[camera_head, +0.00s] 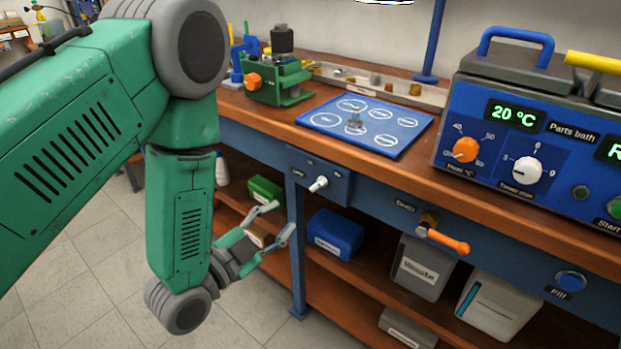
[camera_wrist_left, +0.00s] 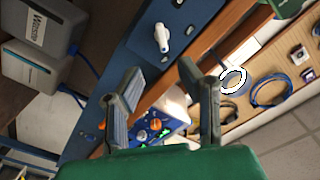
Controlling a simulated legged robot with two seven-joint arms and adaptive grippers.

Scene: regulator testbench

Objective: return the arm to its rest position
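My left arm (camera_head: 180,215), green with grey joints, comes in from the left and bends down in front of the bench. My left gripper (camera_head: 277,220) is open, its fingers pointing right toward the bench's lower shelves. In the left wrist view my left gripper (camera_wrist_left: 160,78) has its two fingers well apart with nothing held between them. A white switch (camera_head: 318,184) on the bench's front panel is just beyond the fingertips, apart from them; it also shows in the left wrist view (camera_wrist_left: 162,38). My right gripper is in neither view.
The wooden bench (camera_head: 330,84) carries a blue mat (camera_head: 320,117), a green fixture (camera_head: 275,85) and the parts bath (camera_head: 555,140). An orange-handled valve (camera_head: 447,242) sticks out in front. A blue bin (camera_head: 336,233) is on the shelf. Tiled floor (camera_head: 90,270) is free at left.

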